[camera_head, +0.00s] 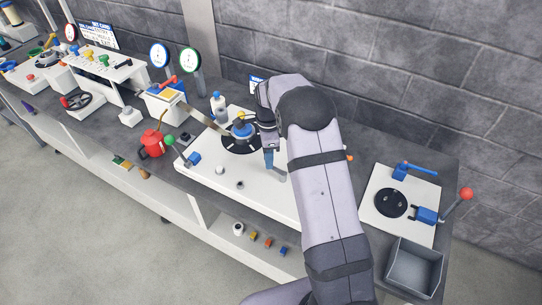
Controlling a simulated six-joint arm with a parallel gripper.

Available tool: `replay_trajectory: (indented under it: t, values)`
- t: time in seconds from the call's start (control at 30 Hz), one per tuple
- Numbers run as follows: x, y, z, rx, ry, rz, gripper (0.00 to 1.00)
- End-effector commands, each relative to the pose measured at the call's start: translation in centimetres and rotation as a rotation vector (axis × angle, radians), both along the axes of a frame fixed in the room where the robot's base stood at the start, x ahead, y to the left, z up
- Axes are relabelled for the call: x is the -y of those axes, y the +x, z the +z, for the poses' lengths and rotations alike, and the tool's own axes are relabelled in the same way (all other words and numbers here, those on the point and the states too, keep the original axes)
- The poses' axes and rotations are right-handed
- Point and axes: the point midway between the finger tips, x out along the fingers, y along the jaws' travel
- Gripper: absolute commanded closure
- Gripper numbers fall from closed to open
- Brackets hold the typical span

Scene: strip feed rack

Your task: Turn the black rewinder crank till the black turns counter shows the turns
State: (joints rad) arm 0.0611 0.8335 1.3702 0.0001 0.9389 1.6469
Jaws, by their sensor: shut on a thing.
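My gripper (268,153) reaches down over the white base plate in the middle of the bench, at the right side of a black disc (232,148) with a blue hub. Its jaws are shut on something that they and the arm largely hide. It stands where the crank's grip would be, but I cannot make out the black rewinder crank clearly. I cannot pick out the black turns counter or read any number.
At right are another white plate (415,229) with a black disc, a red-knobbed lever (464,195) and an open grey bin (413,268). Two round dials (159,55) (190,59) stand behind.

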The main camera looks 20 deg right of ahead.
Motion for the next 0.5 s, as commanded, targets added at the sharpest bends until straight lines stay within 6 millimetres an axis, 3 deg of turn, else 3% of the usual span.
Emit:
replay_trajectory:
  t: [0.5]
  values:
    - [-1.9,-2.2,0.1,0.002,-0.001,0.483,1.00]
